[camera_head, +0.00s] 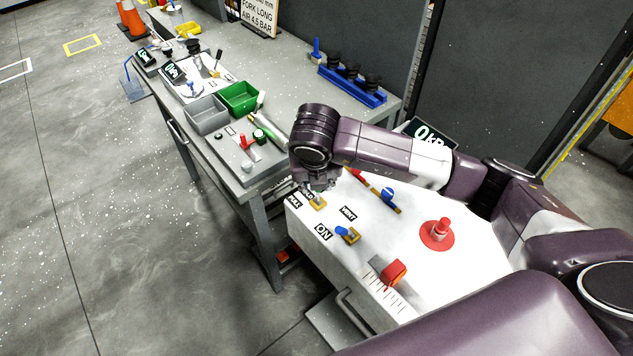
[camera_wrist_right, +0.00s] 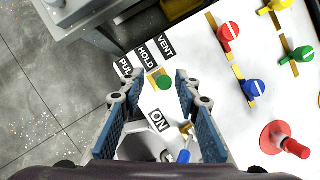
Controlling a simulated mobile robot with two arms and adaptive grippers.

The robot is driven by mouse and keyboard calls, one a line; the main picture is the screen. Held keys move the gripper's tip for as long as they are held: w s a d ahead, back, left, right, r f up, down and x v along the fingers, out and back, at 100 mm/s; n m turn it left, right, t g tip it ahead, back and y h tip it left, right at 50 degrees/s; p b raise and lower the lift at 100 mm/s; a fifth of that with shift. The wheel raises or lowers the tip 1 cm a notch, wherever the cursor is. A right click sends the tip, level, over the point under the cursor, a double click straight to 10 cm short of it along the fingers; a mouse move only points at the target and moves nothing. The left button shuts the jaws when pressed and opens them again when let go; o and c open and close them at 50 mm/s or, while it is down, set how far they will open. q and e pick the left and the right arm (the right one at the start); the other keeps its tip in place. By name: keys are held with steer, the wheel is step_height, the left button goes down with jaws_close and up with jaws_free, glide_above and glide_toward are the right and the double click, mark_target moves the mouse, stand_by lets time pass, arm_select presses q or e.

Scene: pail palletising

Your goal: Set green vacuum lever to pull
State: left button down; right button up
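The green vacuum lever (camera_wrist_right: 164,82) has a round green knob by a small yellow plate (camera_wrist_right: 151,86) on a white panel. The labels PULL (camera_wrist_right: 125,67), HOLD (camera_wrist_right: 146,54) and VENT (camera_wrist_right: 165,46) lie beside it. I cannot tell which label it is set to. My right gripper (camera_wrist_right: 159,88) is open, its blue-padded fingers either side of the knob in the picture; contact is not visible. My left gripper is out of view.
The white panel (camera_head: 400,225) also bears a blue lever (camera_head: 342,231) near ON, another blue lever (camera_head: 388,194), a red mushroom button (camera_head: 440,228) and a red knob (camera_head: 394,272). A grey workbench (camera_head: 285,65) with bins and tools stands behind. Floor at left is clear.

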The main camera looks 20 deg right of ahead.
steer(key=v, duration=1.2)
steer(key=shift+s, duration=0.1)
steer(key=shift+c, duration=0.2)
